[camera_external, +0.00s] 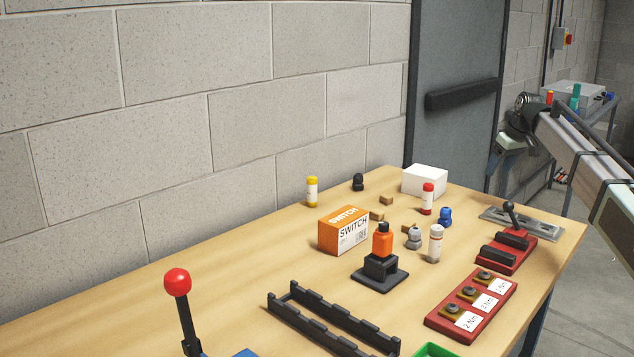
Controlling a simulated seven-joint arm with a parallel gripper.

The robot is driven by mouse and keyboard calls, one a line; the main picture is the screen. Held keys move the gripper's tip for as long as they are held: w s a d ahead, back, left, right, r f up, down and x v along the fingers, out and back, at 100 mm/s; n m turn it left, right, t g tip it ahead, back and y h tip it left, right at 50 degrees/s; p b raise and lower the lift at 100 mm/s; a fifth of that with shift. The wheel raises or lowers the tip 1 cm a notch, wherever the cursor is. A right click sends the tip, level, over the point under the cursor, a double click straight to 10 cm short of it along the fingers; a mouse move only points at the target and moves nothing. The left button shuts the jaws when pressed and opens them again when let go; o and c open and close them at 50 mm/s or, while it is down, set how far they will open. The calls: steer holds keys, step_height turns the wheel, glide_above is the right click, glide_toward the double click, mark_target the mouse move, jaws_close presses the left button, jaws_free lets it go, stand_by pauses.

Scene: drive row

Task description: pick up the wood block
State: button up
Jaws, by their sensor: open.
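Small brown wood blocks lie on the table among the other items. My gripper (495,167) is at the upper right, raised beyond the table's far right end and well apart from the blocks. It is open, and I see nothing held in it, though its fingers are small and dark.
An orange SWITCH box (343,231), an orange bottle on a black stand (380,273), a white box (425,181) and several small bottles surround the blocks. Red fixtures (471,306) line the right edge. A red-knobbed lever (178,284) stands at front left.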

steer(key=s+a+r+n+g, duration=0.1)
steer(key=s+a, duration=0.2)
steer(key=a, duration=0.5)
steer(key=s+a+r+n+g, duration=0.1)
steer(key=s+a+r, duration=0.15)
steer(key=a, duration=0.45)
steer(key=n+g+h, duration=0.1)
steer(key=n+h, duration=0.1)
steer(key=n, duration=0.1)
glide_above(409, 223)
steer(key=f, duration=0.6)
steer(key=shift+s+a+f, duration=0.1)
steer(key=shift+s, duration=0.15)
steer(key=shift+w+f, duration=0.15)
steer(key=shift+f, duration=1.2)
steer(key=shift+w+f, duration=0.1)
steer(key=shift+f, duration=1.25)
steer(key=shift+c, duration=0.2)
steer(key=c, duration=1.1)
